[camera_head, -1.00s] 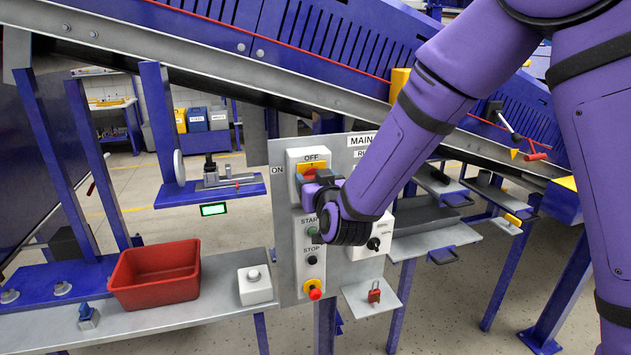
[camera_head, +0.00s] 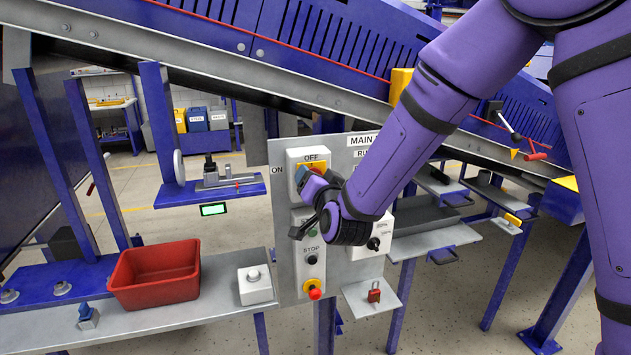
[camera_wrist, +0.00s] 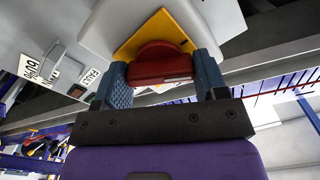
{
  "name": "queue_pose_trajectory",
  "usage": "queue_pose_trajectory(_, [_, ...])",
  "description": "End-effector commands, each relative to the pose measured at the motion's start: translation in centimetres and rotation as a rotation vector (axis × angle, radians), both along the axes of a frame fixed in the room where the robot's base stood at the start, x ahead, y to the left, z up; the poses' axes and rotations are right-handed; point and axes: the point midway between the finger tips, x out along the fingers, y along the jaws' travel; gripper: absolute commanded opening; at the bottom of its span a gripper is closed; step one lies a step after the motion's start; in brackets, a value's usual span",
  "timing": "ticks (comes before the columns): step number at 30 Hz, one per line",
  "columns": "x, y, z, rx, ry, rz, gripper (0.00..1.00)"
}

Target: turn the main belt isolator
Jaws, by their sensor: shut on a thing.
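The main belt isolator is a red rotary handle (camera_wrist: 160,66) on a yellow plate (camera_wrist: 172,30), set on a pale box on the grey control panel (camera_head: 345,275). In the head view the isolator's red part (camera_head: 318,170) shows just below the OFF label, mostly covered by my gripper (camera_head: 307,180). An ON label stands at its left. In the wrist view my gripper (camera_wrist: 162,82) has its blue fingers on both sides of the red handle, shut on it. The handle's exact angle is hard to tell from the head view.
Below the isolator are START and STOP buttons, partly hidden, and a red emergency knob (camera_head: 315,293). A selector switch (camera_head: 373,244) sits right of my wrist. A red bin (camera_head: 155,277) and white button box (camera_head: 255,285) stand on the left shelf. A red padlock (camera_head: 374,293) lies right.

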Motion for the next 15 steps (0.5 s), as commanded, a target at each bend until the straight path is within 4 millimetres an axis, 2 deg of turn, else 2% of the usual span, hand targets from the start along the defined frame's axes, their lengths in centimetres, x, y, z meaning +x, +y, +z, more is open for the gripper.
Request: queue_pose_trajectory(15, [0.04, -0.12, -0.06, 0.471, 0.135, -0.001, 0.42])
